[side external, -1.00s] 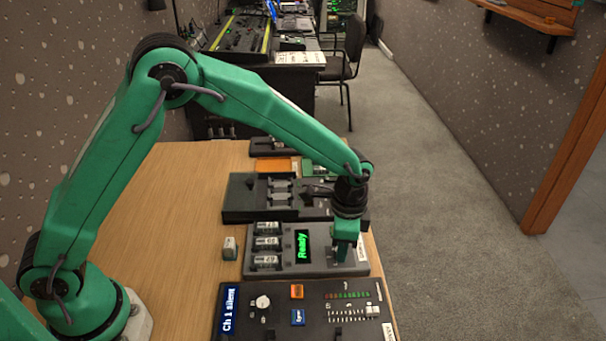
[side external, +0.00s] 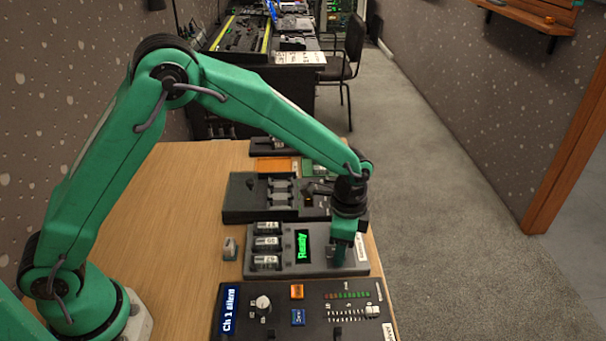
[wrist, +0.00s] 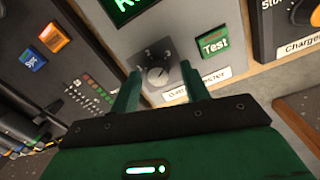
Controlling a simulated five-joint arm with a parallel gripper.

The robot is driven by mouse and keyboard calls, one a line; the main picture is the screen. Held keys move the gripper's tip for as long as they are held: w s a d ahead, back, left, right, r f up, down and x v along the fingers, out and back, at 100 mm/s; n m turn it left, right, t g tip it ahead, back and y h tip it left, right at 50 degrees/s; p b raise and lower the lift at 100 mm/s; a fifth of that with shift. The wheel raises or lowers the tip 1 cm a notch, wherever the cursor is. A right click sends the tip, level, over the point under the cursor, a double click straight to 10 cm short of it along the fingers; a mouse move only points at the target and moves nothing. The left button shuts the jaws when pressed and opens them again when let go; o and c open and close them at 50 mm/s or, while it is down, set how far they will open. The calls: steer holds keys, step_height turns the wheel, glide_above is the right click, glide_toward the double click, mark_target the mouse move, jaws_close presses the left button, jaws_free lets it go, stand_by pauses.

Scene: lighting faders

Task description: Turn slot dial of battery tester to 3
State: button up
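The battery tester (side external: 285,258) is a grey box on the table with a green "Ready" display and several cells in its left slots. In the wrist view its panel (wrist: 195,25) shows a small round grey dial (wrist: 159,75) with number marks around its upper side. I cannot clearly tell which mark its pointer faces. My gripper (wrist: 160,74) is open, with one green finger on each side of the dial and a visible gap to it. In the side view my gripper (side external: 341,255) is low over the tester's right end and hides the dial.
A green Test button (wrist: 213,43) is close right of the dial. A black fader panel (side external: 285,310) is in front of the tester, and another black device (side external: 250,205) is behind. A small block (side external: 230,248) lies left on open wooden table (side external: 180,220).

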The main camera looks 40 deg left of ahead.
steer(key=shift+r, duration=0.1)
steer(key=shift+w+d+r, duration=0.1)
steer(key=shift+r, duration=3.65)
steer(key=shift+r, duration=0.15)
